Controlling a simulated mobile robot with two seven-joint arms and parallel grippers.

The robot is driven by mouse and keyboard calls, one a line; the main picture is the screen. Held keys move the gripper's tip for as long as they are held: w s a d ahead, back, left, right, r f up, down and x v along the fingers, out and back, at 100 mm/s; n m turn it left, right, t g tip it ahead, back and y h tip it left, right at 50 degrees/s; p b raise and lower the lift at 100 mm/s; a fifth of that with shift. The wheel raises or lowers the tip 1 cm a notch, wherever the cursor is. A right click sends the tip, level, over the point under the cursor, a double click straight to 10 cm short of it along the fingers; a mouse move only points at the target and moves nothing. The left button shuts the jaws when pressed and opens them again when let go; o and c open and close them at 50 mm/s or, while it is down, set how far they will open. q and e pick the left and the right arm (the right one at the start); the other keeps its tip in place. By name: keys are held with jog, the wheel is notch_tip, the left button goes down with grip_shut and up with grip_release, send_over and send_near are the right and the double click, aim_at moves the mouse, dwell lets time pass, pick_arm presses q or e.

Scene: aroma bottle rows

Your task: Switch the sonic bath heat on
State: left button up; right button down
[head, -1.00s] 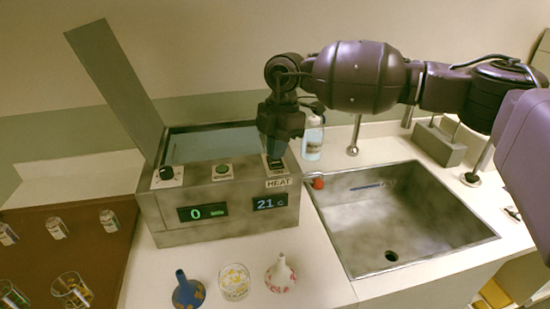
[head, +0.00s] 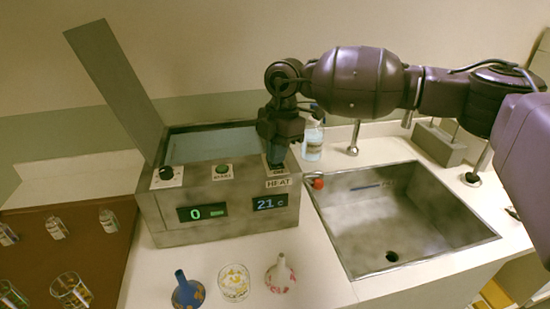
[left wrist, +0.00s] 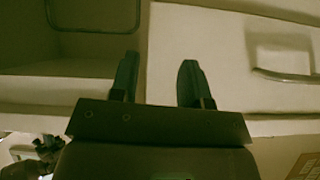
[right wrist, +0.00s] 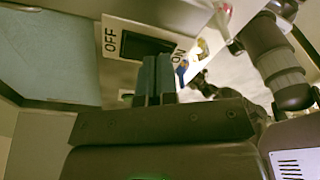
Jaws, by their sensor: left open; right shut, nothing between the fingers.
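The sonic bath (head: 170,218) is a metal box on the counter with its lid raised at the left. Its front displays read 0 and 21 C. The heat switch (right wrist: 147,46) is a black rocker on a white plate marked OFF and ON in the right wrist view. My right gripper (right wrist: 158,62) is shut and empty, its fingertips over the rocker toward the ON end. Whether they touch it I cannot tell. In the head view the right gripper (head: 275,158) points down and covers most of the switch above the HEAT label. My left gripper (left wrist: 157,80) is open and empty, facing pale cabinet fronts.
A clear bottle (head: 313,143) stands behind. A blue funnel (head: 187,292), a glass dish (head: 234,282) and a pale funnel (head: 280,275) stand in front of the bath.

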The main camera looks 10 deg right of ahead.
jog(key=shift+f, duration=0.25)
pick_arm(q)
jog(key=shift+w+r, duration=0.1)
pick_arm(e)
jog(key=shift+r+p, duration=0.8)
jog(key=shift+r, duration=0.4)
jog(key=shift+r+p, duration=0.7)
jog(key=shift+r, duration=0.35)
jog(key=shift+r+p, duration=0.9)
jog(key=shift+r, duration=0.45)
pick_arm(q)
jog(key=r, duration=0.5)
jog(key=shift+w+r, duration=0.3)
jog(key=shift+w+t, duration=0.15)
jog(key=shift+t, duration=0.15)
pick_arm(e)
jog(key=shift+f, duration=0.1)
